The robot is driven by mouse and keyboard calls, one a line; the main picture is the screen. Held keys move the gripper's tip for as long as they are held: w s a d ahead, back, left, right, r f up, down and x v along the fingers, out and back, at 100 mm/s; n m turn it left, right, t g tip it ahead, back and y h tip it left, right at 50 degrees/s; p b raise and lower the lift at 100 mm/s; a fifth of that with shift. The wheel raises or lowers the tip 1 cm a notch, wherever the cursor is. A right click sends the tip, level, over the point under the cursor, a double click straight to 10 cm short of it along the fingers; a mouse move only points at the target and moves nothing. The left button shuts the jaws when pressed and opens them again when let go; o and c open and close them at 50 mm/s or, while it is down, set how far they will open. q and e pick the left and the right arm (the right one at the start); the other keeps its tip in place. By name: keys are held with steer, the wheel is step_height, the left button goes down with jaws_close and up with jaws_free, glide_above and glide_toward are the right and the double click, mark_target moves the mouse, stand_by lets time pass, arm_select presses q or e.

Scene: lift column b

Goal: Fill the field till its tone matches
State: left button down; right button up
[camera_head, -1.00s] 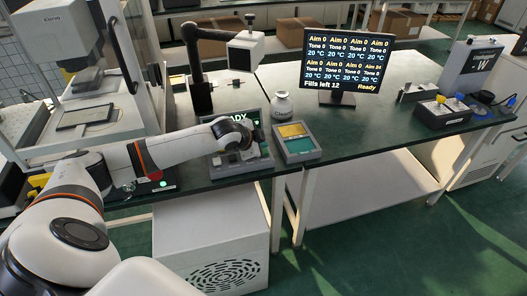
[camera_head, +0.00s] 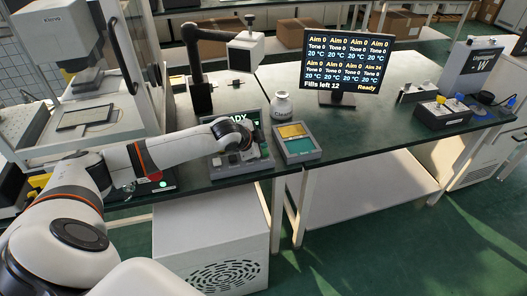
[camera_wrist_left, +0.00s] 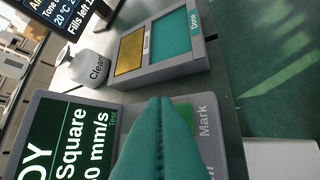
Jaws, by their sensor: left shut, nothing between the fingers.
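The monitor (camera_head: 345,62) shows two rows of readings: every Aim reads 0 except the last, which reads about 24; the readable Tone values are 0. It also reads Fills left 12 and Ready. My left gripper (camera_wrist_left: 160,102) is shut and empty, with its green fingertips over the control panel beside a green key labelled Mark (camera_wrist_left: 186,118). Contact cannot be told. The panel's screen (camera_wrist_left: 62,140) reads Square and a mm/s value, partly cut off. A tray (camera_head: 297,157) with a yellow and a teal field, labelled Done, lies right of the panel. My right gripper is out of view.
A white bottle labelled Clean (camera_head: 281,106) stands behind the tray. A lamp-like arm (camera_head: 200,90) rises behind the panel. The bench between the tray and that box is largely clear.

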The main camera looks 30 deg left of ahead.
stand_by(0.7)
arm_select(q)
steer(key=shift+f, duration=0.45)
steer(key=shift+f, duration=0.45)
stand_by(0.5)
stand_by(0.3)
steer(key=shift+r+p, duration=0.85)
steer(key=shift+p, duration=0.35)
step_height(320, 180, up, 5)
steer(key=p, duration=0.5)
steer(key=shift+r+p, duration=0.1)
steer(key=shift+p, duration=0.25)
